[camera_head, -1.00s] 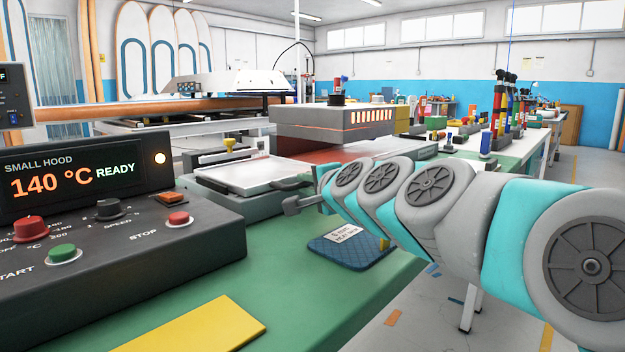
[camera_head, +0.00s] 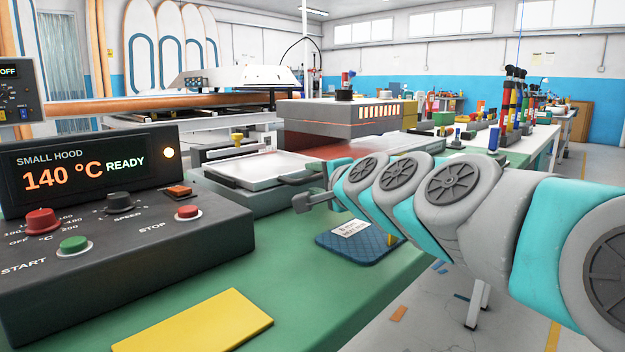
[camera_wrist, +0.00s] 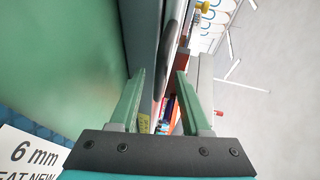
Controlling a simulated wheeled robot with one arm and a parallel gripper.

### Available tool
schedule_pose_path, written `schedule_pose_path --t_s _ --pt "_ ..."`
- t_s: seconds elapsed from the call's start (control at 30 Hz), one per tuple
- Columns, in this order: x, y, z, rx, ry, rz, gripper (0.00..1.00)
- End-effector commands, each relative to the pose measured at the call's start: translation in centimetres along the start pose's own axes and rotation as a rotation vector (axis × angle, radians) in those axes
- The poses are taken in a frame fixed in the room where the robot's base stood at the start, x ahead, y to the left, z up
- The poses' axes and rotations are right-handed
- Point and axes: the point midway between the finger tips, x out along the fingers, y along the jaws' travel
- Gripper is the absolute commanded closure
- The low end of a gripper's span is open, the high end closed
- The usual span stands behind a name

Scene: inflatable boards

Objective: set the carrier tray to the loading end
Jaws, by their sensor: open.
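The carrier tray (camera_head: 262,172) looks like a shallow pale tray with a dark handle at its right end. It sits on a grey base on the green bench, in front of the small heating hood (camera_head: 330,117). My gripper (camera_head: 303,202) is just in front of the handle, low over the bench, small and seen side-on. The wrist view shows my gripper (camera_wrist: 160,76) with its two fingers apart and nothing clearly held between them. I cannot tell whether a finger touches the handle.
A control box (camera_head: 120,215) reads "140 °C READY" at the left. A blue pad with a 6 mm label (camera_head: 358,243) lies below my arm. A yellow sheet (camera_head: 200,322) lies at the bench front. The green bench (camera_head: 290,275) is bare between them.

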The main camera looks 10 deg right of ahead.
Motion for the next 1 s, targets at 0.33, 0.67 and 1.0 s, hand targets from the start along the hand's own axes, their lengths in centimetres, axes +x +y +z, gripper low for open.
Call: schedule_pose_path --t_s 0.33,0.67,1.0 --pt "-4.9 -0.1 0.0 0.000 0.001 -0.002 0.53" --pt "-6.2 0.1 0.1 0.000 -0.001 0.001 0.53" --pt "-6.2 0.1 0.1 0.000 -0.001 0.001 0.53"
